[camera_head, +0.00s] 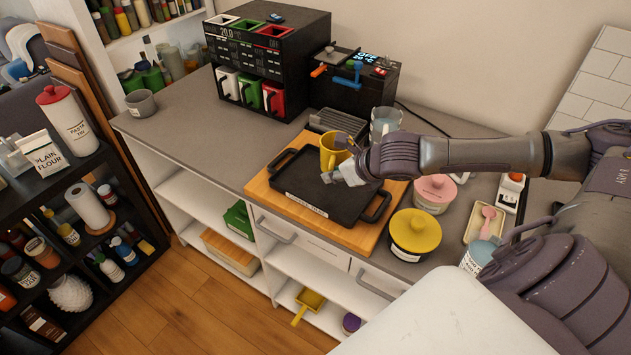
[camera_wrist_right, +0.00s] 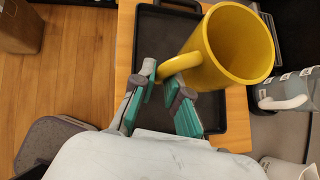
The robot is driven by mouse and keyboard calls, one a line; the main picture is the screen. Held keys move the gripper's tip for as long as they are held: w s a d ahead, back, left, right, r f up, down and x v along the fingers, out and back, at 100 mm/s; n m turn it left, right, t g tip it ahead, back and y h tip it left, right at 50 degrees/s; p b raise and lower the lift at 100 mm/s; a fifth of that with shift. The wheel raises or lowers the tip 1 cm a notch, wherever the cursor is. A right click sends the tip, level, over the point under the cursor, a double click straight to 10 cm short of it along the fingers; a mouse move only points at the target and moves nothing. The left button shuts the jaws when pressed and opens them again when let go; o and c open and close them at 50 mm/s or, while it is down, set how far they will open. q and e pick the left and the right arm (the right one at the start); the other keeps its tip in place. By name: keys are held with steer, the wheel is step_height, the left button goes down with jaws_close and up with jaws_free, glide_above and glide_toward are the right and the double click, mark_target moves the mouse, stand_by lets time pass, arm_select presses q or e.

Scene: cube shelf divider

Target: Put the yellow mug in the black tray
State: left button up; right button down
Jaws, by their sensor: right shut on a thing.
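The yellow mug (camera_head: 333,153) is upright at the far side of the black tray (camera_head: 362,207). My right gripper (camera_head: 347,164) is shut on the mug's handle. In the right wrist view the mug (camera_wrist_right: 236,42) overlaps the tray's right rim, and the fingers (camera_wrist_right: 163,79) pinch its handle (camera_wrist_right: 180,66). I cannot tell whether the mug touches the tray or hangs just above it. The tray's bare floor (camera_wrist_right: 160,45) shows empty beside the mug. My left gripper is not in view.
The tray lies on a wooden board (camera_head: 262,190) on the grey counter (camera_head: 200,130). A yellow-lidded pot (camera_head: 415,232), a pink-lidded jar (camera_head: 434,192) and a glass (camera_head: 385,122) stand close to the right.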

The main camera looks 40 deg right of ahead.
steer(key=w+f, duration=0.1)
steer(key=w+a+f, duration=0.1)
steer(key=w, duration=0.1)
steer(key=w+a+f+p, duration=0.1)
steer(key=w, duration=0.1)
step_height(320, 180, down, 3)
steer(key=shift+f+p, duration=0.1)
steer(key=shift+p, duration=0.5)
steer(key=shift+f, duration=0.35)
steer(key=shift+f, duration=0.1)
steer(key=c, duration=1.2)
jaws_free()
steer(key=shift+f, duration=0.1)
steer(key=shift+s, duration=0.1)
